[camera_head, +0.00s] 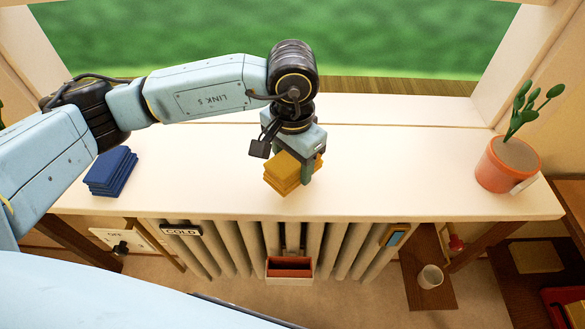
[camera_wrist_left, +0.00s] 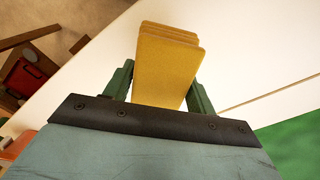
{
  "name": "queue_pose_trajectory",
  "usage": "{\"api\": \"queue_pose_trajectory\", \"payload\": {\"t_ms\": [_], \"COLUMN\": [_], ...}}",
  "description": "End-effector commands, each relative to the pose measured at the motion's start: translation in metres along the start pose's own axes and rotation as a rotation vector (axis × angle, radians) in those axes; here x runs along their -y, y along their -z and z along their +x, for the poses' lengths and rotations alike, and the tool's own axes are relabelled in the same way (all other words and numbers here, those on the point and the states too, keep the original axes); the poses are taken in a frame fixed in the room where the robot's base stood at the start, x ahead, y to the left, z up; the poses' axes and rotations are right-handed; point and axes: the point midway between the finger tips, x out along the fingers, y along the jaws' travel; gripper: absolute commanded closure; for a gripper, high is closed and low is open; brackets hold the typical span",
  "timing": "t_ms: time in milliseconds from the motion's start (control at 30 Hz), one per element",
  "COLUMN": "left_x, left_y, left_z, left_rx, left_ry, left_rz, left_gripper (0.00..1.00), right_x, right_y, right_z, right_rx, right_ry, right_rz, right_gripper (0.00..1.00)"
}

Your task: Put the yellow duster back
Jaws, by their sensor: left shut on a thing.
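The yellow duster (camera_head: 283,178) is a folded, layered stack over the middle of the white sill. My left gripper (camera_head: 306,172) comes down over it and is shut on it. In the left wrist view the duster (camera_wrist_left: 167,62) sits between the two green fingers of the left gripper (camera_wrist_left: 160,90). I cannot tell whether its underside touches the sill. A blue folded duster (camera_head: 110,172) lies on the sill at the left. My right gripper is not in view.
A potted plant (camera_head: 507,165) stands at the sill's right end. Below the front edge are a ribbed radiator (camera_head: 340,245), a small red-brown box (camera_head: 289,268) and a white cup (camera_head: 430,277). The sill (camera_head: 400,180) is clear between the duster and the plant.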

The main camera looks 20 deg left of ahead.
Motion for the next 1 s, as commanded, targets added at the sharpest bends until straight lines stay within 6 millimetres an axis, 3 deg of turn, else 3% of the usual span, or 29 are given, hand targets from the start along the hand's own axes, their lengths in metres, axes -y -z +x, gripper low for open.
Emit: {"api": "queue_pose_trajectory", "payload": {"t_ms": [167, 567, 600, 767, 1000], "left_x": [0.000, 0.000, 0.000, 0.000, 0.000], "left_y": [0.000, 0.000, 0.000, 0.000, 0.000], "left_z": [0.025, 0.030, 0.030, 0.029, 0.029], "left_rx": [0.003, 0.000, 0.001, 0.001, 0.001], "left_ry": [-0.002, 0.000, 0.000, 0.000, 0.000], "left_rz": [-0.002, -0.001, -0.001, -0.001, -0.002], "left_gripper": [0.66, 0.66, 0.43, 0.22, 0.22], "right_x": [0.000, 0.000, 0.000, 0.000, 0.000], "right_y": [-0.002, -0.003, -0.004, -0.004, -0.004], "right_z": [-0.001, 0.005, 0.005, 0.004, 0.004], "right_rx": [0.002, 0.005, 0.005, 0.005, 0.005], "right_ry": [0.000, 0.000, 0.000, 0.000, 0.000], "right_rz": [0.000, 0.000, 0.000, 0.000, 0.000], "right_gripper": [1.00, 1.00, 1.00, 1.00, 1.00]}}
